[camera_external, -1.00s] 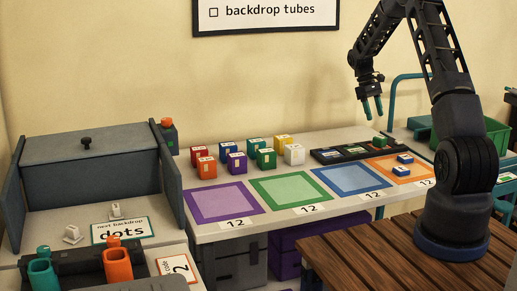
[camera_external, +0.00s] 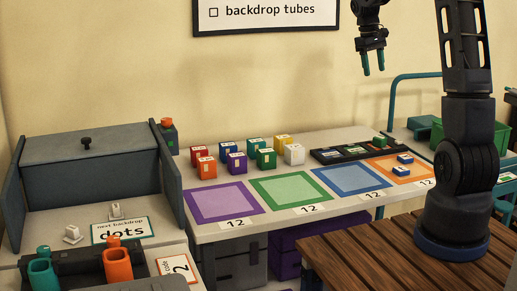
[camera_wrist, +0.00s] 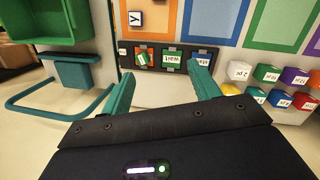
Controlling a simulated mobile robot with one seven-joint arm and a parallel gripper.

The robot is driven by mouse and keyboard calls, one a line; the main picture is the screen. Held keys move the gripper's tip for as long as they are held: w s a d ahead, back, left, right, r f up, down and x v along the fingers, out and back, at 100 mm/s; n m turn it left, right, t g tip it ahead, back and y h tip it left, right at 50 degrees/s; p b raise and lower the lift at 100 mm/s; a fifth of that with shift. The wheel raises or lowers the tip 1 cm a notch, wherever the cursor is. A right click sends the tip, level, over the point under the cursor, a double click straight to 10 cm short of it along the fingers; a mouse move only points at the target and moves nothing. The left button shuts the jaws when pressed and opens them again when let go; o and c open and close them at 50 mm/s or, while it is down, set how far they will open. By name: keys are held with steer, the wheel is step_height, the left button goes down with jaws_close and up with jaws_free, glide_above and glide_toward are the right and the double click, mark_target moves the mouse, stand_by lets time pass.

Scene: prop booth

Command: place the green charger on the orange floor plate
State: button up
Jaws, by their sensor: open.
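A small green block (camera_external: 380,141), which I take for the green charger, sits on the right end of a dark rack (camera_external: 327,157). In the wrist view the green block (camera_wrist: 142,58) rests on an orange patch at the rack's left end. In the wrist view the orange plate (camera_wrist: 160,22) shows at the top edge, partly cut off. My gripper (camera_external: 373,66) is open and empty, high above the rack and apart from everything. Its fingers also show in the wrist view (camera_wrist: 161,72).
Purple (camera_external: 222,201), green (camera_external: 291,188) and blue (camera_external: 353,179) plates lie left of the orange one. Several coloured boxes (camera_external: 238,162) stand behind them. A green bin (camera_external: 424,130) and a teal rail (camera_external: 392,95) are at right. The air around my gripper is clear.

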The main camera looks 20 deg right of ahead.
steer(key=s+a+r+t, duration=0.2)
steer(key=s+a+r, duration=0.3)
steer(key=s, duration=0.4)
steer(key=s+a+r+m+t+y, duration=0.1)
steer(key=s+a+t, duration=0.1)
steer(key=s, duration=1.1)
steer(key=s+a+r+m+t, duration=0.1)
steer(key=s+a, duration=0.3)
steer(key=s, duration=0.8)
steer(key=shift+s+a+m+t+y, duration=0.4)
steer(key=shift+m+t, duration=0.1)
